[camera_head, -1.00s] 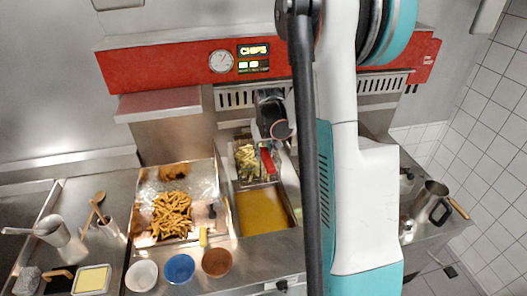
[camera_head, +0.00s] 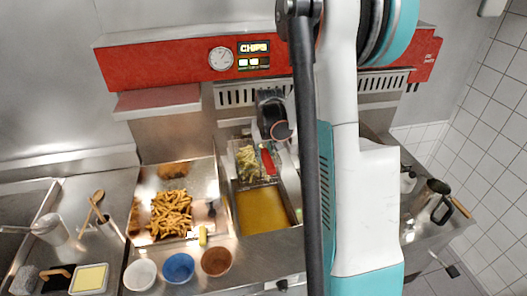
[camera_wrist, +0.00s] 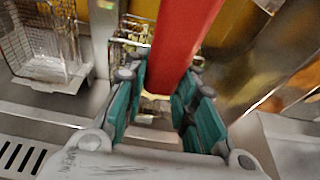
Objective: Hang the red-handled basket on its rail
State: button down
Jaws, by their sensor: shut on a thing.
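The red-handled basket (camera_head: 249,160) is a wire basket with pale chips in it, at the back of the oil vat in the head view. Its red handle (camera_head: 267,160) slants up beside it. In the wrist view the red handle (camera_wrist: 185,35) runs between the teal fingers of my gripper (camera_wrist: 158,78), which is shut on it. Part of the wire basket (camera_wrist: 135,35) shows beyond the fingers. A slotted strip (camera_head: 232,98) runs along the fryer's back; I cannot tell whether it is the rail. My arm hides much of the fryer's right side.
Yellow oil (camera_head: 263,210) fills the vat in front of the basket. An empty wire basket (camera_wrist: 45,45) shows at left in the wrist view. A tray of fries (camera_head: 170,212) lies left of the vat, with bowls (camera_head: 179,268) in front. A metal jug (camera_head: 430,196) stands right.

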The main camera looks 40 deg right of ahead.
jog(key=shift+f+b, duration=1.5)
jog(key=shift+f, duration=0.1)
jog(key=shift+f+b, duration=0.7)
jog(key=shift+b, duration=0.05)
jog(key=c, duration=1.2)
grip_release()
